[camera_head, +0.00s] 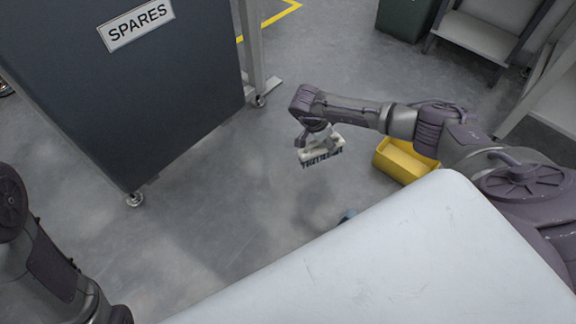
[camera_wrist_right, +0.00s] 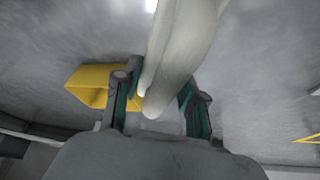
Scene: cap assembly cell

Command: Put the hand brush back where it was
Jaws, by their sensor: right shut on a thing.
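The hand brush (camera_head: 322,153) is white with dark blue bristles pointing down. My right gripper (camera_head: 318,132) is shut on it and holds it over the grey floor, beyond the white surface in front of me. In the right wrist view the brush's pale body (camera_wrist_right: 182,50) runs between the two fingers of my right gripper (camera_wrist_right: 160,100). My left arm shows at the lower left of the head view, but its gripper is out of view. I cannot tell which spot the brush came from.
A yellow bin (camera_head: 404,162) stands on the floor right of the brush. A dark cabinet marked SPARES (camera_head: 150,90) stands on wheels at left. The white surface (camera_head: 400,260) fills the front. A small blue thing (camera_head: 347,215) shows at its edge. Floor between cabinet and brush is clear.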

